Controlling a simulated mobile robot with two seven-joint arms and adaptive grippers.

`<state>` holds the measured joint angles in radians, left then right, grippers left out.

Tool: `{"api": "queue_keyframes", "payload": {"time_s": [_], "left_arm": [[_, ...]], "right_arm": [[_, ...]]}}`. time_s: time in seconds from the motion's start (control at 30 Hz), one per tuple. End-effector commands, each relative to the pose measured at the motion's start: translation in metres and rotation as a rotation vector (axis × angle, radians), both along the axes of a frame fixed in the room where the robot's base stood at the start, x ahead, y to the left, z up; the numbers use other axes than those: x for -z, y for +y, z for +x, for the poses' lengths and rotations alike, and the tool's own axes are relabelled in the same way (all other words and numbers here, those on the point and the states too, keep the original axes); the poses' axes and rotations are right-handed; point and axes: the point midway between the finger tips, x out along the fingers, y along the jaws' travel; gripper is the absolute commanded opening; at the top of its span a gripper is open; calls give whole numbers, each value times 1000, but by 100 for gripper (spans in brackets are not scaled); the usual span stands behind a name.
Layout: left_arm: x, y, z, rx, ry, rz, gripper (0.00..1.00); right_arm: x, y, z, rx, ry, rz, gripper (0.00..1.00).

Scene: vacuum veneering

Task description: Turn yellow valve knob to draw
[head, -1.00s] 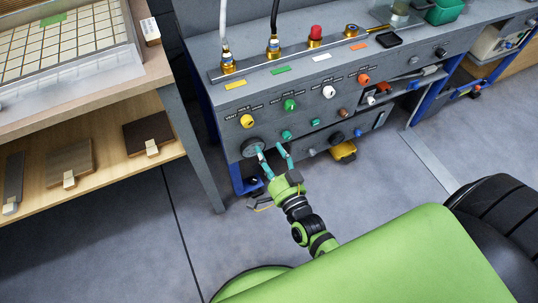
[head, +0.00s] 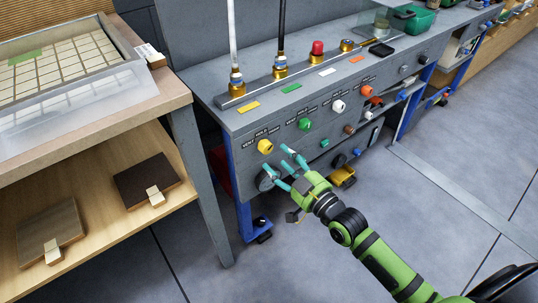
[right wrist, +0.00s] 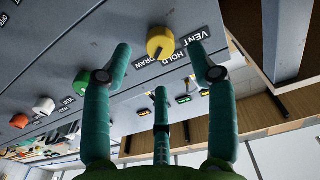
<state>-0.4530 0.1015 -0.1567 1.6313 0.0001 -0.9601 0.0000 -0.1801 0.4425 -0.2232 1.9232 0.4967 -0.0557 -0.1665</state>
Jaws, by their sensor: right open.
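The yellow valve knob (head: 265,146) is on the grey front panel, at the left end of a row of coloured knobs. It also shows in the right wrist view (right wrist: 160,43), with the labels VENT, HOLD and DRAW beside it. My right gripper (head: 284,167) is open and empty just below the knob, its teal fingers pointing at the panel. In the right wrist view the gripper (right wrist: 162,70) has its fingers spread on both sides of the knob, apart from it. My left gripper is not in view.
Green (head: 304,124), white (head: 338,106) and orange (head: 367,91) knobs continue the row to the right. A dark round dial (head: 266,181) sits below the yellow knob. A wooden bench (head: 150,92) with a lower shelf stands at left. Open floor lies at right.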

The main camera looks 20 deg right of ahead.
Motion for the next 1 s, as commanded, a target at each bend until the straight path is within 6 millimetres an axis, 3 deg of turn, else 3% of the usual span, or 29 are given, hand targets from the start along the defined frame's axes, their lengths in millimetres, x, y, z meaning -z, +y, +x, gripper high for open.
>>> {"api": "queue_keyframes", "payload": {"time_s": [0.3, 0.67, 0.7, 0.83, 1.0], "left_arm": [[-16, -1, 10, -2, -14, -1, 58], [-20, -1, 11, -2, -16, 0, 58], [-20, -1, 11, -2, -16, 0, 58], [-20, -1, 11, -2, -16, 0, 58], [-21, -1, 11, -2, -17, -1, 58]], "right_arm": [[0, 16, 43, 1, 0, 4, 58], [0, 19, 51, 0, 2, 5, 58], [0, 19, 51, 0, 2, 5, 54], [0, 19, 51, 1, 3, 4, 2], [1, 19, 51, 0, 4, 6, 2]]}}
